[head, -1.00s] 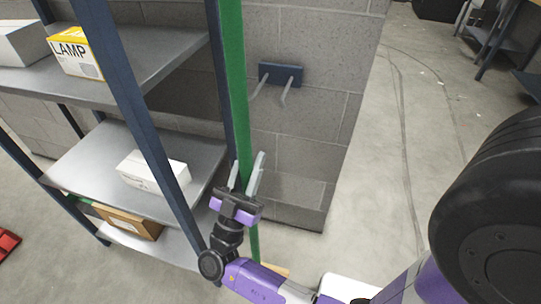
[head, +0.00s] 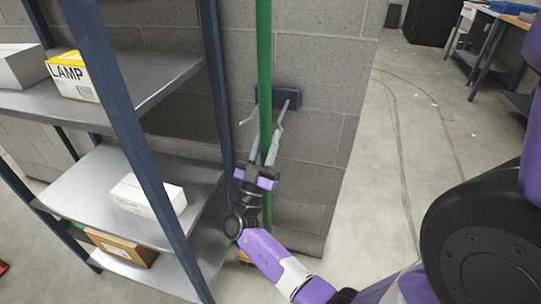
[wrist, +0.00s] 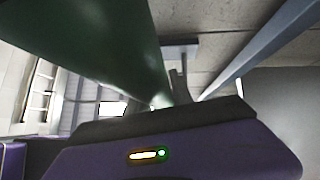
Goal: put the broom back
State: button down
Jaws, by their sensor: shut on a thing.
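The broom's green handle (head: 264,60) stands nearly upright in the head view, in front of the grey block wall. My gripper (head: 270,152) is shut on the handle, its two fingers on either side of it. A blue wall holder (head: 287,98) with two grey prongs is fixed to the wall behind the handle; the handle passes in front of its left part. I cannot tell whether the handle touches the prongs. In the wrist view the handle (wrist: 110,45) runs large through the upper left. The broom's lower end is mostly hidden by my arm.
A blue-framed metal shelf (head: 125,100) stands close on the left, with a yellow-and-white LAMP box (head: 75,75), a white box (head: 148,193) and a brown carton (head: 122,249). The wall ends right of the holder; open floor (head: 420,130) lies beyond. Workbenches (head: 490,45) stand far right.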

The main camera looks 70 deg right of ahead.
jog(key=shift+d+r, duration=0.1)
jog(key=shift+d, duration=0.6)
jog(key=shift+f, duration=0.3)
notch_tip(320, 180, down, 6)
jog(key=b, duration=0.2)
jog(key=shift+d+f+b, duration=0.2)
jog(key=shift+d+b, duration=0.05)
jog(key=shift+b, duration=0.05)
jog(key=shift+f, duration=0.15)
jog(key=c, duration=1.1)
grip_release()
jog(key=shift+f, duration=0.1)
